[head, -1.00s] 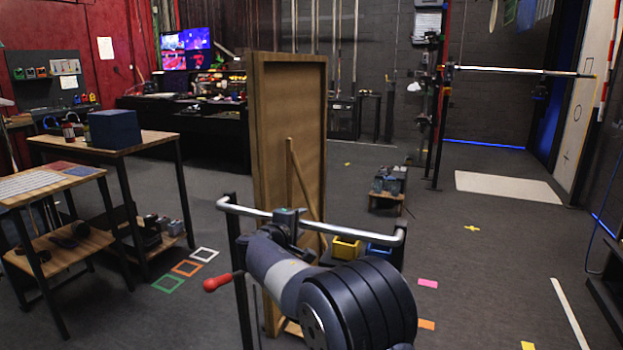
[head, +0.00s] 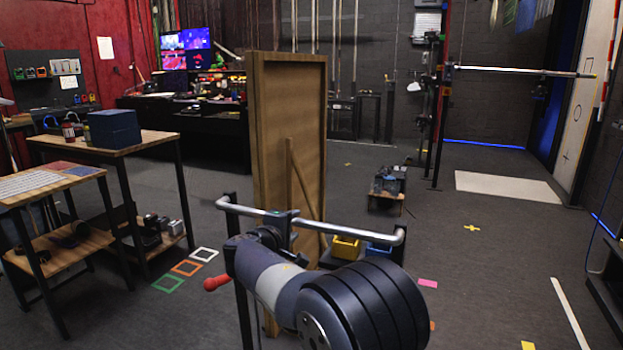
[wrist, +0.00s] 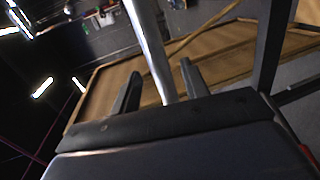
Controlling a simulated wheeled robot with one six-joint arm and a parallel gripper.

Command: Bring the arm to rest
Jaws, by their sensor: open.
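My arm shows in the head view, with its gripper (head: 283,226) at the near chrome bar (head: 365,238). In the wrist view my gripper (wrist: 161,72) has its two dark fingers apart, with nothing shut between them. The chrome bar (wrist: 150,45) passes through the gap between the fingers in the picture; I cannot tell whether it lies between them or beyond them. Much of the gripper is hidden behind my wrist in the head view.
A red-handled lever (head: 217,282) sticks out left of the bar's dark post. A tall wooden panel (head: 290,120) stands just behind the bar. Wooden tables (head: 155,142) are at left, a yellow bin (head: 346,250) behind. Floor at right is mostly clear.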

